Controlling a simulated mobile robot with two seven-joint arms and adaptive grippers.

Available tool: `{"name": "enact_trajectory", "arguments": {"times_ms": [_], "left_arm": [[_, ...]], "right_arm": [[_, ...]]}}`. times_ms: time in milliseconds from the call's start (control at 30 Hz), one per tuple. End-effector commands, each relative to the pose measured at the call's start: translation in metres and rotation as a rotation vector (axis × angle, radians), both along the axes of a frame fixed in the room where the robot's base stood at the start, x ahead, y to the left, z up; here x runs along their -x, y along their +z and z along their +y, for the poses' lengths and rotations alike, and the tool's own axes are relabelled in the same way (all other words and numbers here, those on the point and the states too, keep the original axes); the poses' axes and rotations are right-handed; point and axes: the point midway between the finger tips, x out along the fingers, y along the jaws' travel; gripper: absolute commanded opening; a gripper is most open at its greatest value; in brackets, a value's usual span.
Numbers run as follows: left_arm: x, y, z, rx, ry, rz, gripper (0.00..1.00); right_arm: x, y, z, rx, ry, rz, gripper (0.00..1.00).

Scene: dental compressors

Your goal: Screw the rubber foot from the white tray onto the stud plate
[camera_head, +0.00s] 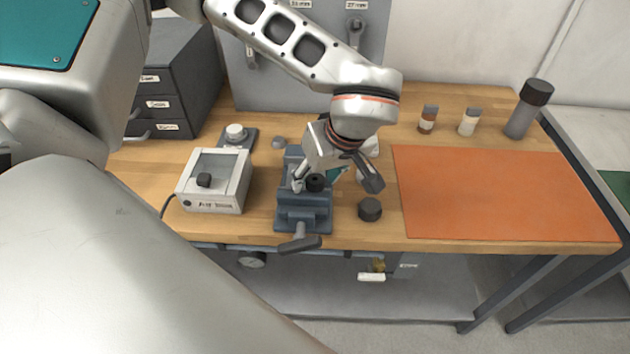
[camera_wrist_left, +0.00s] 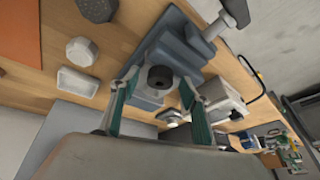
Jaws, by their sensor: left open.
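A black round piece with a hole in its top, which looks like the rubber foot (camera_head: 316,183), stands upright on the blue-grey vise (camera_head: 303,214). It also shows in the left wrist view (camera_wrist_left: 160,77), between and just beyond my fingertips. I cannot make out the stud plate beneath it. My left gripper (camera_head: 335,184) is open above the vise, its fingers on either side of the black piece with gaps visible. The white tray (camera_wrist_left: 77,82) shows in the left wrist view and looks empty; my gripper mostly hides it in the head view. My right gripper is not in view.
A grey box with a clear lid (camera_head: 214,181) stands close left of the vise. A dark hexagonal piece (camera_head: 370,209) lies right of it, and a pale octagonal piece (camera_wrist_left: 82,50) lies near the tray. The orange mat (camera_head: 500,195) is bare. Bottles (camera_head: 468,122) stand behind it.

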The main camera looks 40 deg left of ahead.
Motion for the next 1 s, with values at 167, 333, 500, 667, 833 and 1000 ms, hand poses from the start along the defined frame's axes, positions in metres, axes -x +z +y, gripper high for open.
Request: {"name": "enact_trajectory", "arguments": {"times_ms": [167, 333, 500, 667, 833, 1000], "left_arm": [[0.0, 0.0, 0.0, 0.0, 0.0, 0.0, 0.33], [0.0, 0.0, 0.0, 0.0, 0.0, 0.0, 0.12], [0.0, 0.0, 0.0, 0.0, 0.0, 0.0, 0.09], [0.0, 0.003, 0.0, 0.0, 0.0, -0.001, 0.09], [-0.001, 0.016, 0.0, 0.0, 0.0, -0.002, 0.09], [-0.002, 0.045, 0.0, 0.001, 0.0, -0.007, 0.09]], "right_arm": [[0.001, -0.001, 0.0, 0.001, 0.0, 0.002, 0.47], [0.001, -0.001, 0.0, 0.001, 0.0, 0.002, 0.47], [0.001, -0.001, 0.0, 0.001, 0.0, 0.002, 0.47], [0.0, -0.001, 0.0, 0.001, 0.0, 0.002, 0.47], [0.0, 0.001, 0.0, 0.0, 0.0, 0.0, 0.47], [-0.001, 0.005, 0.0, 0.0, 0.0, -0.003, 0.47]]}}
